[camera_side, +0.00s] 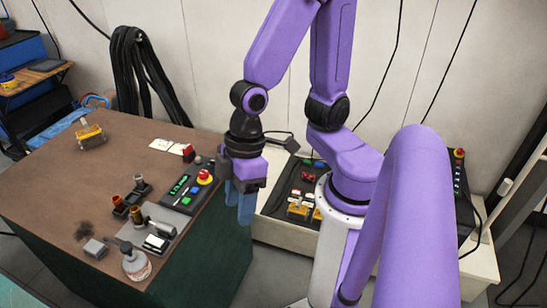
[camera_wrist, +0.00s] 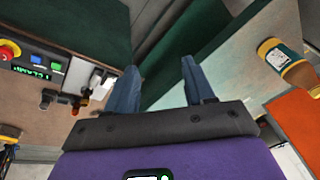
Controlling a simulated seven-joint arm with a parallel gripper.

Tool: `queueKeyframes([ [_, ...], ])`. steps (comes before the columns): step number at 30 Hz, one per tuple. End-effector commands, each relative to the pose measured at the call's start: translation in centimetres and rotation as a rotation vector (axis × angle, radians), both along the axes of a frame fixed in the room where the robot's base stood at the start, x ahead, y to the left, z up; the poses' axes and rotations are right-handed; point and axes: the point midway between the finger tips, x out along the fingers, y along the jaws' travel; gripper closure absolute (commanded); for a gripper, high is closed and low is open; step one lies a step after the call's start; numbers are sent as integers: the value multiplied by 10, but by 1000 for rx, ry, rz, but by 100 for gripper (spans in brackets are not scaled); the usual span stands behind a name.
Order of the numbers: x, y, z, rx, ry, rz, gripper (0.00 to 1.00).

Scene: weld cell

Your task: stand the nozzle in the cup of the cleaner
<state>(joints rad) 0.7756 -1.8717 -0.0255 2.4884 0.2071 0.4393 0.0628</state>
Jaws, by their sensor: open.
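In the side view, a small dark unit with copper-brown round parts (camera_side: 120,204) stands on the brown table; it looks like the cleaner, but its cup is too small to make out. A brass-coloured upright piece (camera_side: 136,214) beside it may be the nozzle; I cannot be sure. A similar dark unit with brown parts (camera_wrist: 66,101) shows left of my fingers in the wrist view. My gripper (camera_side: 238,208), with blue fingers pointing down, is open and empty near the table's right edge, right of these parts. The open fingers (camera_wrist: 158,82) also show in the wrist view.
A control box with a red button (camera_side: 190,187) lies between these parts and my gripper. A round flask-like container (camera_side: 135,263) and a grey block (camera_side: 95,248) sit at the front. A yellow object (camera_side: 90,135) stands far left. The table's left middle (camera_side: 55,185) is clear.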

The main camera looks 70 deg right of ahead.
Motion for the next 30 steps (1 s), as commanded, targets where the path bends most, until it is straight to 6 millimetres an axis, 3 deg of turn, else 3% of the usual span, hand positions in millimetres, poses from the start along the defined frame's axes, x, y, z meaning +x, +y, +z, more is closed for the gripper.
queueKeyframes([
  [6,-27,-62,33,-159,-9,185,47],
  [10,-32,-83,42,-217,-14,227,47],
  [30,-34,-89,44,-238,-13,239,47],
])
